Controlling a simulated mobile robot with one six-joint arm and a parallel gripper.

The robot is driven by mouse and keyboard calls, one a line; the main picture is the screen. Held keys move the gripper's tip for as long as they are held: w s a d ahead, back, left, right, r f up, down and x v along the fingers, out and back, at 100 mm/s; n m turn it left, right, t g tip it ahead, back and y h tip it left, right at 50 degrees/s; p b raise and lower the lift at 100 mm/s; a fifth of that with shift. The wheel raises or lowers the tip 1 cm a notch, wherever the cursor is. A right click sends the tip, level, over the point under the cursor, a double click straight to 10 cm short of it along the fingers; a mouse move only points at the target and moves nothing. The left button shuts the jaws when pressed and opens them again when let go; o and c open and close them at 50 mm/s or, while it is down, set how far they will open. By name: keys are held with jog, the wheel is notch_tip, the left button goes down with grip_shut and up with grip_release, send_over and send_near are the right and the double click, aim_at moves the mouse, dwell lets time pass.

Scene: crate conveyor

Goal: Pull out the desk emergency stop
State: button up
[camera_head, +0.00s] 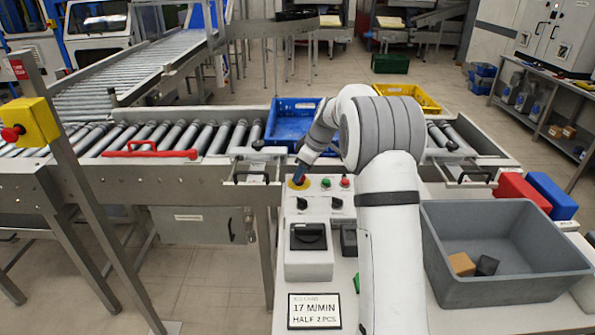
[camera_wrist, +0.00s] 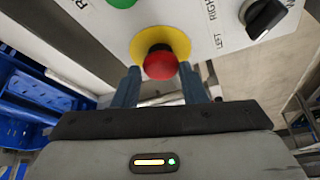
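The desk emergency stop is a red mushroom button (camera_wrist: 160,62) on a yellow disc (camera_wrist: 170,38), set in the white desk panel. In the head view its yellow disc (camera_head: 300,183) shows at the panel's upper left, and my gripper (camera_head: 297,177) mostly covers the button. In the wrist view my gripper (camera_wrist: 160,75) has its two blue-grey fingers spread, one on each side of the red button. Narrow gaps show between the fingers and the button, so it appears open and not clamped. Whether the button is pressed in cannot be told.
Beside the stop are a green button (camera_head: 326,183), a red button (camera_head: 345,182) and black rotary switches (camera_head: 302,203). A grey bin (camera_head: 505,285) with small blocks stands right. A blue crate (camera_head: 290,122) sits on the conveyor. Another emergency stop (camera_head: 30,122) is on a post at left.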

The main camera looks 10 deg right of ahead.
grip_shut()
jog(key=shift+r, duration=0.8)
jog(key=shift+o, duration=2.2)
grip_release()
jog(key=shift+f, duration=0.1)
jog(key=v, duration=0.7)
jog(key=shift+r+b, duration=0.35)
jog(key=shift+r, duration=0.05)
jog(key=shift+d, duration=0.1)
